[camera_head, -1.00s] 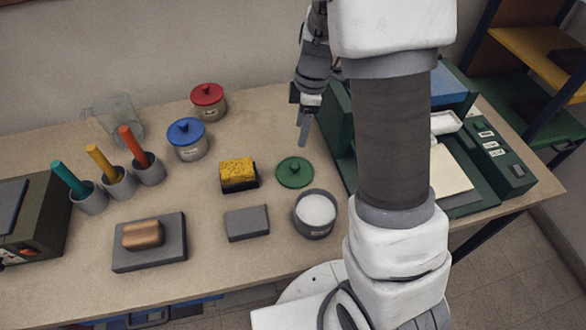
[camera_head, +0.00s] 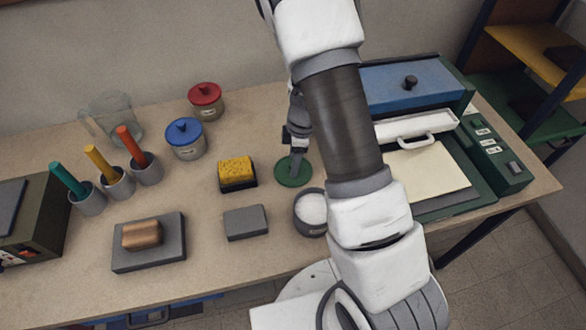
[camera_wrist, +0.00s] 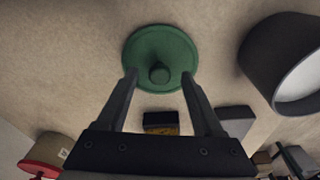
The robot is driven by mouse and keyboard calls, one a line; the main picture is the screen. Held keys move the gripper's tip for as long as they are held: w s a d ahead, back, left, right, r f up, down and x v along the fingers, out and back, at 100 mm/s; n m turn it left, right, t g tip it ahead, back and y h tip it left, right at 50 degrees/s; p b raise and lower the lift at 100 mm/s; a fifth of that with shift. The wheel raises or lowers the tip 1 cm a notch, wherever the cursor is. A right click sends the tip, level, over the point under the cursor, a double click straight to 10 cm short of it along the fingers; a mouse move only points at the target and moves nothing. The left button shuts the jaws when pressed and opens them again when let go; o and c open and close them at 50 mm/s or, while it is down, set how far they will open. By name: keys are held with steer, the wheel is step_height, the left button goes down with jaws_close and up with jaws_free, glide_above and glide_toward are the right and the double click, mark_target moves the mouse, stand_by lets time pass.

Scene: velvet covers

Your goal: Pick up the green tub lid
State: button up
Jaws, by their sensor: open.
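The green tub lid (camera_head: 286,172) lies flat on the table, between the yellow sponge block and the open grey tub. It is a round disc with a knob, and my gripper partly covers it in the head view. In the wrist view the lid (camera_wrist: 176,47) is just beyond the fingertips, its knob roughly in line with the gap between them. My gripper (camera_head: 297,173) is low over the lid; its two fingers (camera_wrist: 161,80) are spread apart with nothing between them. Whether a finger touches the lid I cannot tell.
The open grey tub (camera_head: 302,222) with white contents stands close to the lid. The yellow sponge block (camera_head: 237,171) and a grey block (camera_head: 246,222) lie to its left. Blue-lidded (camera_head: 187,146) and red-lidded (camera_head: 207,108) tubs stand behind. A green machine (camera_head: 446,180) is at right.

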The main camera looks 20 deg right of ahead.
steer(key=shift+f, duration=0.15)
jaws_close()
stand_by(0.4)
